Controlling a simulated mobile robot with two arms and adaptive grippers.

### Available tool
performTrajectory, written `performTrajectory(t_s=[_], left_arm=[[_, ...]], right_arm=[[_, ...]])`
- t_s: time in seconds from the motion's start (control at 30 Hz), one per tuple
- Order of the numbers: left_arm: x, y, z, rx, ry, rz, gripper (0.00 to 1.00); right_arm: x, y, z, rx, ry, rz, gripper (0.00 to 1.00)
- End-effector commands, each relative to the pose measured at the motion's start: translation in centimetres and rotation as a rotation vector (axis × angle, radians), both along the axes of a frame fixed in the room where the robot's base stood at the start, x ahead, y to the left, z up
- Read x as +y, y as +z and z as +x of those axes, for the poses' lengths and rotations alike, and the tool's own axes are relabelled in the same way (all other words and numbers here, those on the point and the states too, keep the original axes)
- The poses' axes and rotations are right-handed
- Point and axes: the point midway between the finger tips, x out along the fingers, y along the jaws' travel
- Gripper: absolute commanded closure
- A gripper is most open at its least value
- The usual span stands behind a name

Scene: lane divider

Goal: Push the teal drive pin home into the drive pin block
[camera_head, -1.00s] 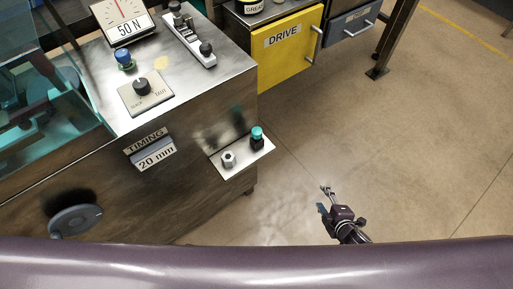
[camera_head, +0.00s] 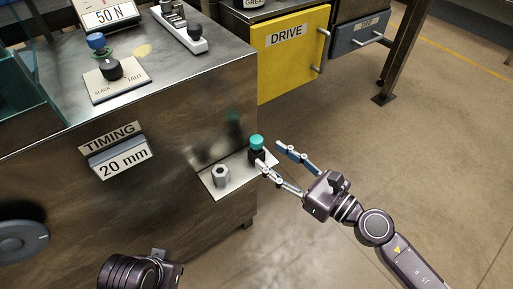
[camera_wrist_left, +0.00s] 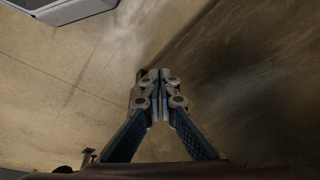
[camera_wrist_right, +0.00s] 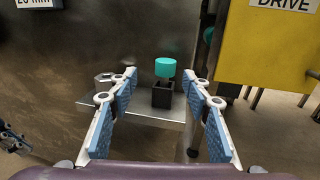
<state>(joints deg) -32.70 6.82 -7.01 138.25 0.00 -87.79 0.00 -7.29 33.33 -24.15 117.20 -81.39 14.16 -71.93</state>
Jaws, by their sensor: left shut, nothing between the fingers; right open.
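The teal drive pin (camera_head: 257,141) stands upright in the black drive pin block (camera_head: 257,156) on a small metal shelf (camera_head: 229,176) on the machine's side. In the right wrist view the teal pin (camera_wrist_right: 165,67) sits on top of the black block (camera_wrist_right: 162,95), between and beyond my fingers. My right gripper (camera_head: 271,159) is open, with its fingertips near the block; I cannot tell whether one touches it. My left gripper (camera_wrist_left: 158,95) is shut and empty above bare floor in the left wrist view. Its fingers are out of the head view.
A grey hex nut-like piece (camera_head: 221,175) stands on the shelf left of the block. The steel machine wall (camera_head: 215,120) rises behind the shelf. A yellow DRIVE drawer (camera_head: 290,55) is behind right. Floor right of the shelf is open.

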Motion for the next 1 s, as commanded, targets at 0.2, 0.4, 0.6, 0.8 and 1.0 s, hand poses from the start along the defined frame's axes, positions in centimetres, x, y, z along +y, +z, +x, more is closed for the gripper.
performTrajectory(t_s=[0.2, 0.4, 0.6, 0.8, 1.0], left_arm=[[-0.1, -1.7, 0.5, 0.009, -0.001, 0.000, 1.00], [-0.2, -2.7, 0.7, 0.015, -0.002, 0.000, 1.00], [-0.3, -4.3, 0.9, 0.023, -0.004, 0.000, 1.00], [-0.3, -5.2, 1.0, 0.026, -0.004, -0.001, 1.00], [-0.3, -5.2, 1.0, 0.026, -0.004, -0.001, 1.00]], right_arm=[[1.1, 0.2, 1.1, 0.002, -0.001, 0.003, 0.55], [1.9, 0.2, 2.4, 0.002, -0.002, 0.005, 0.55], [3.7, 0.1, 4.7, 0.004, -0.002, 0.006, 0.55], [4.5, 0.0, 5.4, 0.004, -0.001, 0.004, 0.55], [4.5, -0.1, 5.3, 0.004, -0.001, 0.004, 0.59]])
